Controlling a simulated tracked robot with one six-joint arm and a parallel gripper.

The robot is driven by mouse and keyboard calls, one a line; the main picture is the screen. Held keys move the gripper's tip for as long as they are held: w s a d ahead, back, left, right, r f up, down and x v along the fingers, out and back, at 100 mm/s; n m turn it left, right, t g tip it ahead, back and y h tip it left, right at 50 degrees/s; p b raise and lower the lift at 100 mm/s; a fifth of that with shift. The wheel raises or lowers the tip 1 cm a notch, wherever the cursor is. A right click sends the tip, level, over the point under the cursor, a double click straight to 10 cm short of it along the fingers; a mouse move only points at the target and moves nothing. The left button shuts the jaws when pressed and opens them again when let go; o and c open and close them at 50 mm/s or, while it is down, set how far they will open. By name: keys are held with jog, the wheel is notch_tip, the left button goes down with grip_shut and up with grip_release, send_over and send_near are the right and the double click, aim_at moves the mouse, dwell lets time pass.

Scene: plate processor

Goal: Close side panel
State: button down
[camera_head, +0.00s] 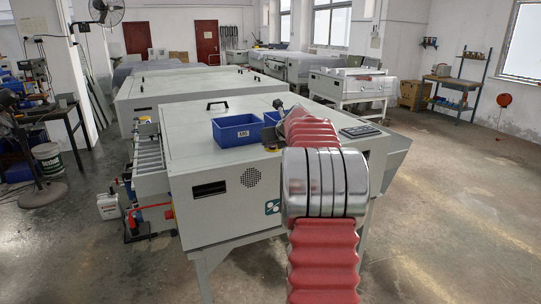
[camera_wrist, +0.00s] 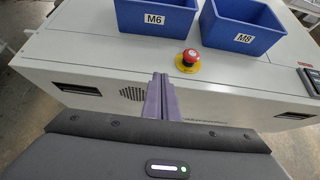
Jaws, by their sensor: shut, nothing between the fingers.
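The grey plate processor (camera_head: 222,180) stands on legs in front of me. A light grey panel (camera_head: 398,152) juts out at its right end in the head view; I cannot tell for sure whether this is the side panel or how far open it stands. The front face (camera_wrist: 75,88) of the machine, with a round grille and dark recessed handles, fills the middle of the wrist view. My gripper (camera_wrist: 160,78) is shut and empty, its purple fingers together in front of the machine's upper front edge. In the head view my red arm hides the machine's right front.
Blue bins marked M6 (camera_wrist: 155,17) and M8 (camera_wrist: 240,26) stand on the machine's top. A red emergency stop button (camera_wrist: 190,58) sits near the front edge. A control panel (camera_head: 360,131) lies at the top right. Open floor (camera_head: 460,220) stretches to the right.

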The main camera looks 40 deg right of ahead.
jog(key=shift+w+d+r, duration=0.1)
jog(key=shift+w+r, duration=0.05)
jog(key=shift+r, duration=0.4)
jog(key=shift+w+d+r, duration=0.1)
jog(key=shift+w+r, duration=0.05)
jog(key=shift+r, duration=0.35)
jog(key=s+a+f+n+g+y, duration=0.1)
jog(key=s+a+f+n+g, duration=0.2)
jog(key=f+n, duration=0.55)
jog(key=s+a+f+n+y, duration=0.2)
jog(key=s+a+n, duration=0.4)
jog(key=a+n, duration=0.5)
jog(key=s+a+n, duration=0.7)
jog(key=s+a, duration=0.1)
jog(key=a, duration=0.5)
jog(key=s+a+n+g, duration=0.1)
jog(key=s+a+n, duration=0.5)
jog(key=s+a, duration=0.3)
jog(key=s+a+n+y, duration=0.1)
jog(key=s+a+n, duration=0.6)
jog(key=a, duration=0.9)
jog(key=shift+s+a+f+n+g, duration=0.2)
jog(key=shift+s+a+n+g, duration=0.15)
jog(key=shift+s, duration=0.75)
